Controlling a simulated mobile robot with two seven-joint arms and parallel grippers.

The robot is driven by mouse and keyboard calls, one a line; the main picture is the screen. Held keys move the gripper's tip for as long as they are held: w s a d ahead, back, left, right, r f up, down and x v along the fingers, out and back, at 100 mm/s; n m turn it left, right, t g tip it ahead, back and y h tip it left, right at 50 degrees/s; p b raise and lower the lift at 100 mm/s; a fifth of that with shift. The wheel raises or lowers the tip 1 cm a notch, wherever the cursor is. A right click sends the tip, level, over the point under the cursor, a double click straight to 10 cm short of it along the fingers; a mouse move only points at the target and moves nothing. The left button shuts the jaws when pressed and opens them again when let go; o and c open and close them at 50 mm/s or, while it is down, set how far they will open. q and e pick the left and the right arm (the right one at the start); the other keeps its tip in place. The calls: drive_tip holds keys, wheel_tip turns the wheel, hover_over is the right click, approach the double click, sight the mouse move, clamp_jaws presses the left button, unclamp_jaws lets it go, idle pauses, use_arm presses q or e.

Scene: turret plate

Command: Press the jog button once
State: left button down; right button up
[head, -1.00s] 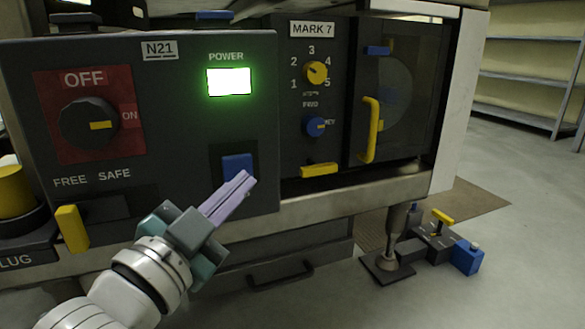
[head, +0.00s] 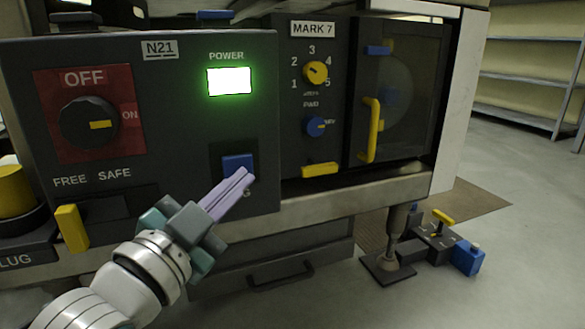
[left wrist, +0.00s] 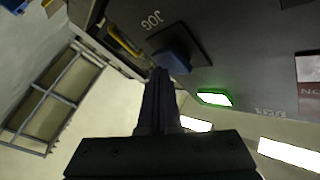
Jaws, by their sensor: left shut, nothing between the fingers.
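The jog button is a blue block (head: 238,163) on the dark front panel, below the lit green-white POWER lamp (head: 229,81). It also shows in the left wrist view (left wrist: 173,61), beside the letters JOG. My left gripper (head: 246,175) is shut and empty, its pale fingers pointing up and right. Its tips overlap the button's lower right part in the head view. In the left wrist view the fingertips (left wrist: 159,72) are close to the button's edge; I cannot tell whether they touch it. In the head view the fingers partly hide the JOG label. My right gripper is not in view.
Left of the button are an OFF/ON rotary knob (head: 89,123) and a yellow lever (head: 72,228). To the right are the MARK 7 dial (head: 316,72), a blue knob (head: 316,126) and a yellow door handle (head: 371,130). A drawer (head: 280,272) sits below.

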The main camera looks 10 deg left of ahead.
use_arm(q)
drive_tip(key=shift+w+a, duration=0.35)
drive_tip(key=shift+w, duration=0.15)
idle(0.8)
drive_tip(key=shift+s, duration=0.1)
idle(0.3)
drive_tip(key=shift+s+d, duration=0.3)
drive_tip(key=shift+s+d+p, duration=0.3)
drive_tip(key=shift+s+p, duration=0.05)
drive_tip(key=shift+s, duration=0.1)
drive_tip(key=shift+s+d+p, duration=0.55)
drive_tip(key=shift+s+d, duration=0.15)
drive_tip(key=shift+s, duration=0.35)
drive_tip(key=shift+s+d+p, duration=0.55)
drive_tip(key=shift+s+d, duration=0.15)
drive_tip(key=shift+s, duration=0.3)
